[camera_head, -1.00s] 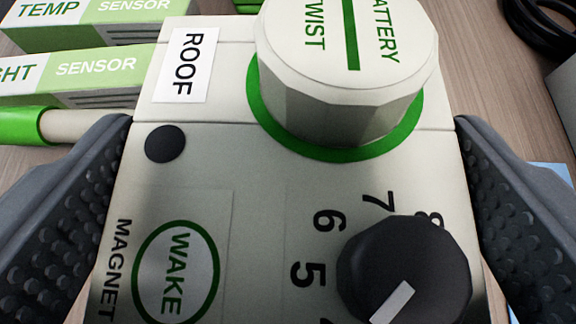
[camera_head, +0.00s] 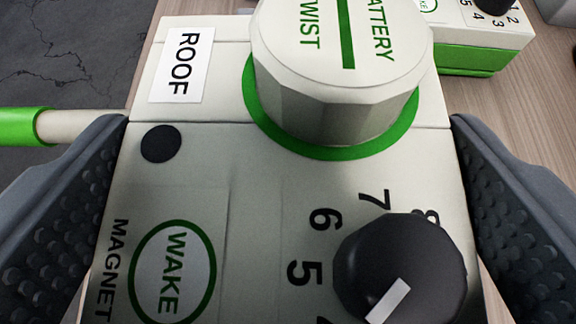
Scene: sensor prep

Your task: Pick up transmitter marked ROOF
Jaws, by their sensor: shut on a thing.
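The transmitter marked ROOF (camera_head: 225,170) fills the middle of the view. It is a pale box with a ROOF label, a large BATTERY TWIST cap with a green ring, a green WAKE oval marked MAGNET, and a black numbered dial. A pale rod with a green end sticks out from its left side. My gripper (camera_head: 290,215) is shut on it, with one dark studded pad at its left side and one at its right side. The transmitter's near end is cut off by the bottom of the picture.
Another pale and green device with a black dial (camera_head: 482,40) stands on the wood-grain table (camera_head: 505,110) at the upper right. A dark cracked floor (camera_head: 70,60) shows at the upper left, beyond the table edge. A grey object is cut off at the top right corner.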

